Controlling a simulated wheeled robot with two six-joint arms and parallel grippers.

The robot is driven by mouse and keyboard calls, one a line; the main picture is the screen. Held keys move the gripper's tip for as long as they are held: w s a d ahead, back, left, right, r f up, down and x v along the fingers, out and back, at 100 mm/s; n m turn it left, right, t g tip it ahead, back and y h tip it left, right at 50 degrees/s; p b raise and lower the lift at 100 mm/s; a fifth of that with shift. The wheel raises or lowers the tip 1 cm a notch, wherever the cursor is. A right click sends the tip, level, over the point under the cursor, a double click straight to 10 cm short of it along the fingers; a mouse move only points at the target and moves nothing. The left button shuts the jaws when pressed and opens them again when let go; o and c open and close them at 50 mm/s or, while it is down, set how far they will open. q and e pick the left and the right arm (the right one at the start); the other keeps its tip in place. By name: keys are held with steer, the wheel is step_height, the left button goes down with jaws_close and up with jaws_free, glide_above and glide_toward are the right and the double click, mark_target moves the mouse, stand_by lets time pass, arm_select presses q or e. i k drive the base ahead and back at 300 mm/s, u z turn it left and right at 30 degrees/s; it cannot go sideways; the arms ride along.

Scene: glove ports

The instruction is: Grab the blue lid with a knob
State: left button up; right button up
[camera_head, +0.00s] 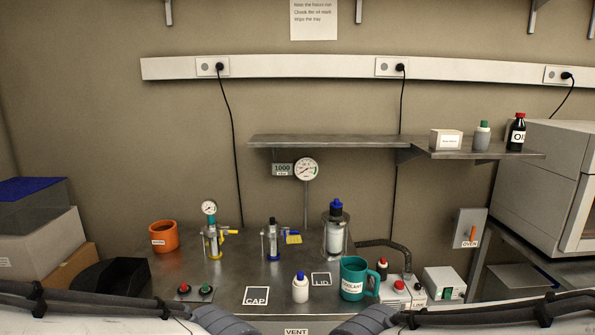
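A blue lid with a knob (336,207) sits on top of a clear cylindrical vessel (334,239) with pale contents, toward the back right of the metal bench. The vessel stands upright. A card marked LID (320,280) lies on the bench in front of it, and a card marked CAP (256,296) lies further left. Dark arm links and grey ribbed sleeves show along the bottom edge, but neither of my grippers can be seen.
A teal coolant mug (353,281) and a white bottle with a blue cap (300,289) stand near the LID card. Two metal-and-glass fixtures (213,242) (270,242) stand left of the vessel. A ribbed hose (388,247) runs right. A shelf (330,141) hangs above.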

mark_target(336, 203)
steer(key=z, duration=0.75)
steer(key=i, duration=1.55)
steer(key=u, duration=0.55)
